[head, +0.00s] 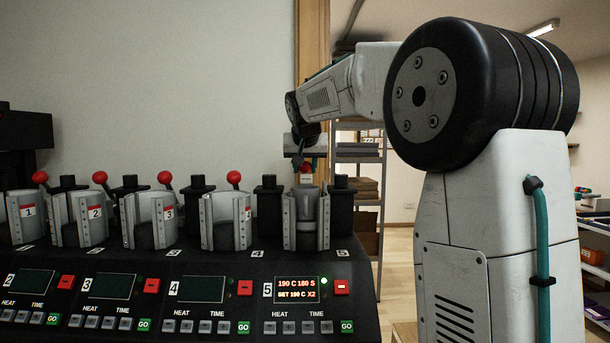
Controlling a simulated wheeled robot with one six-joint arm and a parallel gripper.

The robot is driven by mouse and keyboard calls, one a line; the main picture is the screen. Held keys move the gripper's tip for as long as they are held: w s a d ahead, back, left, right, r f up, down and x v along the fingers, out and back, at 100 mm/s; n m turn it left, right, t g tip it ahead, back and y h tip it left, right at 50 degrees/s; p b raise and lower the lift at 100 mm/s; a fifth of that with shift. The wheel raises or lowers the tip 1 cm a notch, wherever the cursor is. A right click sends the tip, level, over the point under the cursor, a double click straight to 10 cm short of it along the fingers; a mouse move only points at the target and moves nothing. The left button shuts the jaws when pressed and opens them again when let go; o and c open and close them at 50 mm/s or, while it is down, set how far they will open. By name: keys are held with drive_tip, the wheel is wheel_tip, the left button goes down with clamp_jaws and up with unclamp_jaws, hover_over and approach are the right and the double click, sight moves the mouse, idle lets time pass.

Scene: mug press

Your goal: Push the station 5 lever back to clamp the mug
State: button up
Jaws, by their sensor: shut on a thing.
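The station 5 clamp (323,222) stands at the right end of the press, above the station 5 panel. My gripper (304,161) reaches down from above and is shut on this knob. My fingers and the small size hide most of the lever, and I cannot tell its tilt. I cannot tell whether the jaws touch the mug.
Stations 1 to 4 stand in a row to the left, with red-knobbed levers such as the station 4 lever (234,177). A shelf rack (358,155) stands behind on the right.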

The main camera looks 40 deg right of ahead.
drive_tip(key=shift+w+d, duration=0.15)
drive_tip(key=shift+w, duration=0.05)
idle(0.3)
drive_tip(key=shift+w+d, duration=0.45)
drive_tip(key=shift+w, duration=0.2)
drive_tip(key=shift+w+d, duration=0.4)
drive_tip(key=shift+w, duration=0.2)
drive_tip(key=o, duration=0.7)
drive_tip(key=shift+r, duration=0.1)
drive_tip(key=r, duration=0.4)
drive_tip(key=s+r, duration=0.1)
drive_tip(key=r, duration=0.1)
drive_tip(key=shift+a+r, duration=0.15)
drive_tip(key=shift+a, duration=0.25)
drive_tip(key=shift+s, duration=0.1)
